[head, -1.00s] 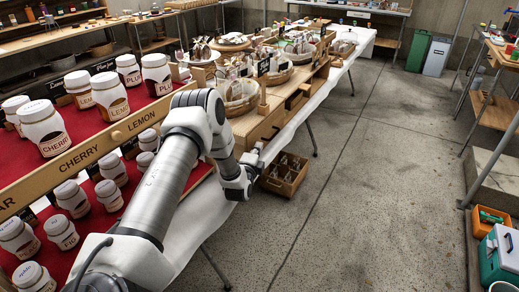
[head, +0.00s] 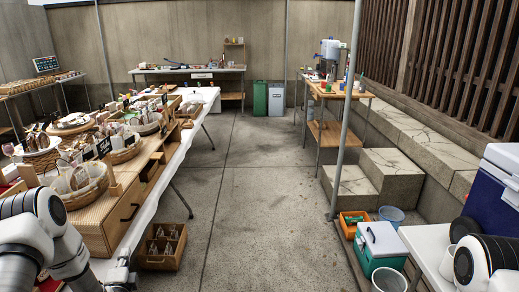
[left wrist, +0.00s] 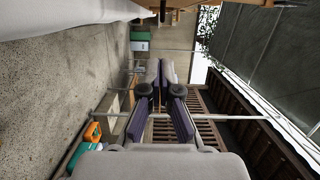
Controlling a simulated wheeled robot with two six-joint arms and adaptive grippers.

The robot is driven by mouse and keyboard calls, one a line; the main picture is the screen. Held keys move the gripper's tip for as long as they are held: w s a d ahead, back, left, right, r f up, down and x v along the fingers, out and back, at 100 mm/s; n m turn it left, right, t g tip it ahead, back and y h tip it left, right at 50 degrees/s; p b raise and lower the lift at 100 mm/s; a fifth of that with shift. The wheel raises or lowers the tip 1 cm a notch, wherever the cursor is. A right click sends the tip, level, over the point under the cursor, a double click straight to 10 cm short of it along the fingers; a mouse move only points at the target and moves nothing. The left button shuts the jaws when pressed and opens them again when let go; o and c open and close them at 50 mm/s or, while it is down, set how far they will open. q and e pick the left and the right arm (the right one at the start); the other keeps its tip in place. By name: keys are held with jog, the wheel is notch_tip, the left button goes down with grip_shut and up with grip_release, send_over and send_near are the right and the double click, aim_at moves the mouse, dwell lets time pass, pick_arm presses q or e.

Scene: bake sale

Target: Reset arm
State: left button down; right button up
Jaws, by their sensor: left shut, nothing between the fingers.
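My left arm comes in at the lower left of the head view, bent, in front of the stall table. My left gripper (head: 122,274) is beside the table's front edge, low and partly cut off by the frame. In the left wrist view its two fingers (left wrist: 160,72) are together at the tips with nothing between them. Only part of what seems to be my right arm shows at the lower right edge of the head view; the right gripper is not visible.
The stall table with a white cloth (head: 196,118) bears baskets (head: 82,187) and a wooden drawer box (head: 99,224). A wooden crate (head: 163,247) stands on the floor near my left gripper. The middle floor is clear.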

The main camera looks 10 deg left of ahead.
pick_arm(q)
jog(key=d+f+m+g+h+p, duration=0.1)
jog(key=d+m+h, duration=0.1)
jog(key=d, duration=0.5)
jog(key=d+f+m+h+p, duration=0.1)
jog(key=d+f+h+p, duration=0.15)
jog(key=d, duration=0.35)
jog(key=s+d+f+n+g+h, duration=0.25)
jog(key=s+d+f+g, duration=0.3)
jog(key=s+d, duration=0.4)
jog(key=s+d+f+n+g, duration=0.2)
jog(key=s+n+g, duration=0.3)
jog(key=s, duration=0.6)
jog(key=s+d+f+n+g+h, duration=0.1)
jog(key=s+n+g, duration=0.3)
jog(key=s+n, duration=0.4)
jog(key=shift+s+d+f+g+p, duration=0.35)
jog(key=shift+s+d+f, duration=0.2)
jog(key=shift+s, duration=0.9)
jog(key=shift+n, duration=0.25)
